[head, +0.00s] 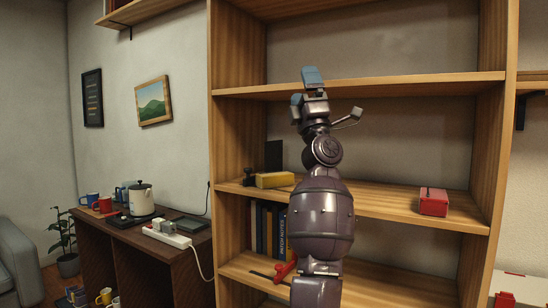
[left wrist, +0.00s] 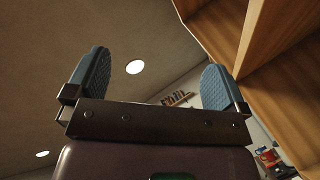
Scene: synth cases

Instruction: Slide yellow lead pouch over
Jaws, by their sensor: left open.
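The yellow pouch (head: 275,180) lies on the middle shelf (head: 370,203) of the wooden bookcase, toward its left end. A dark upright item (head: 273,155) stands behind it and a small black object (head: 249,177) is at its left. My left gripper (head: 304,89) is raised in front of the bookcase, near the height of the upper shelf, above and right of the pouch and apart from it. In the left wrist view its blue fingers (left wrist: 158,82) are spread with nothing between them, and the pouch does not show. My right gripper is out of view.
A red box (head: 433,203) sits at the right of the middle shelf. Between pouch and box the shelf looks bare, partly hidden by my arm. Books (head: 266,229) and a red item (head: 285,270) are below. A side desk (head: 150,250) holds a kettle (head: 141,199) and mugs.

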